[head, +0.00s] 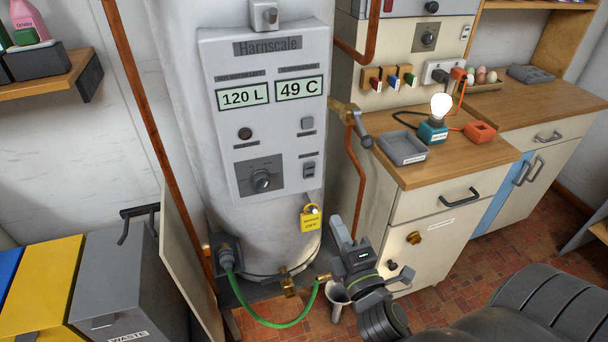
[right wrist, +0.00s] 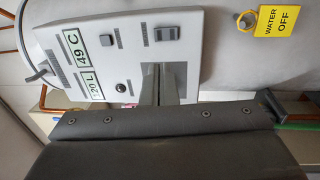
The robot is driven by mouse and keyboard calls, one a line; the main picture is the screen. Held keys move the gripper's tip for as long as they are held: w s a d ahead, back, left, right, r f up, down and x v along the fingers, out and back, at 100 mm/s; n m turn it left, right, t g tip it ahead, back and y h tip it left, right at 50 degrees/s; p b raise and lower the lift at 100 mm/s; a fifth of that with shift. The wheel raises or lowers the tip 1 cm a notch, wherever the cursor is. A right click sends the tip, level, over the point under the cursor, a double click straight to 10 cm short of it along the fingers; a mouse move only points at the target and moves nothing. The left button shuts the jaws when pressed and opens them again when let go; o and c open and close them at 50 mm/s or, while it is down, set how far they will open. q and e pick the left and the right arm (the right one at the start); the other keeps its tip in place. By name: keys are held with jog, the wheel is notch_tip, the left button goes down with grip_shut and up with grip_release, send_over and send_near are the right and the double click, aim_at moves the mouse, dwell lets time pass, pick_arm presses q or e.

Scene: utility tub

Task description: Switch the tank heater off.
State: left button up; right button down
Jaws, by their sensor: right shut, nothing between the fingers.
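The tank (head: 270,225) is a tall white cylinder with a grey control panel (head: 222,80) marked Harnscale. Its displays read 120 L (head: 243,97) and 49 C (head: 299,88). Low on the panel are a dark dial (head: 262,181) and, to its right, a rocker switch (head: 309,170). The rocker also shows in the right wrist view (right wrist: 168,34). Labels are too small to read, and I cannot tell the rocker's position. My right gripper (head: 345,222) is shut and empty, below and right of the panel. In the wrist view its fingers (right wrist: 160,75) cover the dial. My left gripper is out of view.
A yellow tag (head: 310,223) hangs on the tank below the panel. A copper pipe (head: 358,190) and brass valve stand right of it, beside the cabinet with a lit bulb (head: 441,105). A green hose (head: 265,320) loops low in front. Bins stand at left.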

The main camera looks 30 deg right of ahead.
aim_at(311, 168)
jog(key=shift+s, duration=0.1)
jog(key=p+x, duration=0.1)
jog(key=x, duration=1.3)
jog(key=shift+p, duration=0.3)
jog(key=shift+r, duration=0.2)
